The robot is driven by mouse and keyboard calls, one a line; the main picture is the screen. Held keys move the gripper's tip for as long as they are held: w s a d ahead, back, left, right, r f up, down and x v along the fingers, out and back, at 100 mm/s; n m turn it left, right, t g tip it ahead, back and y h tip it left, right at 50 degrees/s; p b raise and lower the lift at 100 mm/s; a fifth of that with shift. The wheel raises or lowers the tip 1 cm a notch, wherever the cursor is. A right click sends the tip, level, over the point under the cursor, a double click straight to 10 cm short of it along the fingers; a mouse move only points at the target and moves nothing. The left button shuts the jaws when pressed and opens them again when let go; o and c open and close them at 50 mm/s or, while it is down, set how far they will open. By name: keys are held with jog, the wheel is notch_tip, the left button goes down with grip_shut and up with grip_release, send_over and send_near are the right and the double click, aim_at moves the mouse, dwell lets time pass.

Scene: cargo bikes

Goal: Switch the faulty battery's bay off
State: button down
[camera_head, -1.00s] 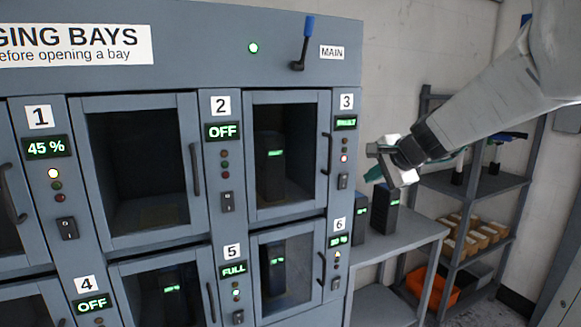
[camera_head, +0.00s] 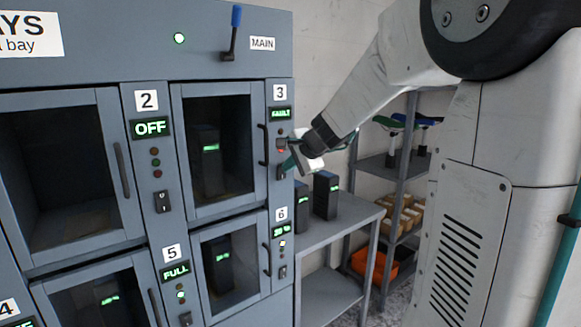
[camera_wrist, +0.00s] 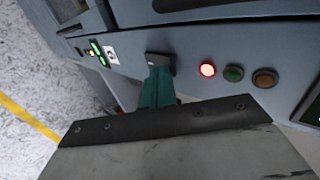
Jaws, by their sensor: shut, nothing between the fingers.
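The bay 3 panel (camera_head: 280,115) reads FAULT in green. Its red lamp is lit in the wrist view (camera_wrist: 207,69), beside a dark green and a brown lamp. A dark battery (camera_head: 208,165) stands behind the closed glass door just left of this panel. The bay 3 switch (camera_wrist: 160,62) is a dark rocker, partly hidden by my fingers; its position cannot be told. My gripper (camera_head: 290,163) is shut and empty, with its teal fingertips (camera_wrist: 158,78) at the switch, touching or very close.
Bay 2's panel (camera_head: 150,128) reads OFF, bay 5's (camera_head: 175,272) FULL. Door handles (camera_head: 263,145) stick out near my gripper. A blue-handled MAIN lever (camera_head: 235,32) is above. A table (camera_head: 335,232) with two batteries and a shelf rack (camera_head: 385,165) stand right of the cabinet.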

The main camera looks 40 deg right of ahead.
jog(key=shift+w+r, duration=0.1)
jog(key=shift+w, duration=0.1)
jog(key=shift+r, duration=0.75)
jog(key=shift+s, duration=0.15)
jog(key=v, duration=1.3)
jog(key=shift+w+r, duration=0.15)
jog(key=shift+w, duration=0.05)
